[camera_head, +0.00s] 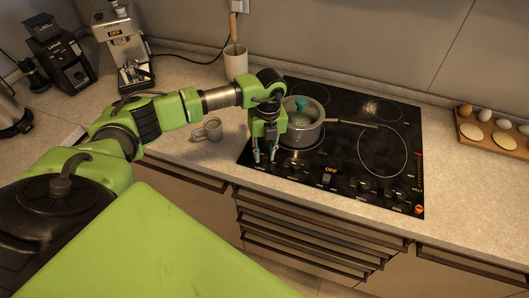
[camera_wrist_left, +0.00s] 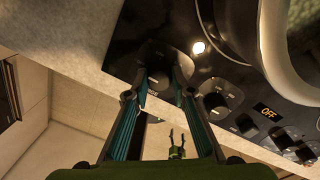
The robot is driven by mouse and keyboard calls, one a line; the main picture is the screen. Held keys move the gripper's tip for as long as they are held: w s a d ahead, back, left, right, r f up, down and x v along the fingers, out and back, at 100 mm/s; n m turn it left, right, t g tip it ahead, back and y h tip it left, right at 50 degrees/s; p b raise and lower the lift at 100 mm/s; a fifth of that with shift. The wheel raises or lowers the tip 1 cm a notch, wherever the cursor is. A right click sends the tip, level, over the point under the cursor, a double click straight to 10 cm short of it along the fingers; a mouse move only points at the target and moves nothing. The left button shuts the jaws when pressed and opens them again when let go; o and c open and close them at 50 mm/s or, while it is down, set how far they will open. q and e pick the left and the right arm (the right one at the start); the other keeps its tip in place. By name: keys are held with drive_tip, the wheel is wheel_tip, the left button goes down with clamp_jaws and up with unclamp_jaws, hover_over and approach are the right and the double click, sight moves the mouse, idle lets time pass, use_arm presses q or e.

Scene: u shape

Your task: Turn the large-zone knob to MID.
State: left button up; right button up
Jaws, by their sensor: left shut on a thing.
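The black cooktop (camera_head: 345,160) has several dark knobs along its front edge, such as one knob (camera_head: 361,187) right of centre. My left gripper (camera_head: 265,158) points down at the cooktop's front left corner. In the left wrist view its two teal fingers (camera_wrist_left: 162,77) are shut on the leftmost dark knob (camera_wrist_left: 157,84), partly hidden between them. A neighbouring knob (camera_wrist_left: 216,103) is free beside the fingers. The knob labels are too small to read, so I cannot tell which zone the held knob serves. My right gripper (camera_wrist_left: 177,136) shows small in the left wrist view, fingers apart and empty.
A pot (camera_head: 302,128) with a handle stands on the left burner, close behind my left gripper. A display (camera_head: 331,169) reads OFF. An egg board (camera_head: 490,132) lies at the right.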

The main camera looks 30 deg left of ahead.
use_arm(q)
drive_tip(key=shift+f+m+b, duration=0.1)
drive_tip(key=shift+m+b, duration=0.85)
drive_tip(key=shift+m, duration=0.05)
drive_tip(key=m+b, duration=0.3)
drive_tip(key=shift+m, duration=0.3)
drive_tip(key=m+b, duration=0.4)
drive_tip(key=m, duration=0.2)
drive_tip(key=shift+t+b, duration=0.3)
drive_tip(key=m+b, duration=0.4)
drive_tip(key=m, duration=0.2)
drive_tip(key=shift+m, duration=0.3)
drive_tip(key=m+b, duration=0.2)
drive_tip(key=m, duration=0.1)
drive_tip(key=shift+r+m+b, duration=0.2)
drive_tip(key=shift+m+b, duration=0.3)
drive_tip(key=shift+m, duration=0.7)
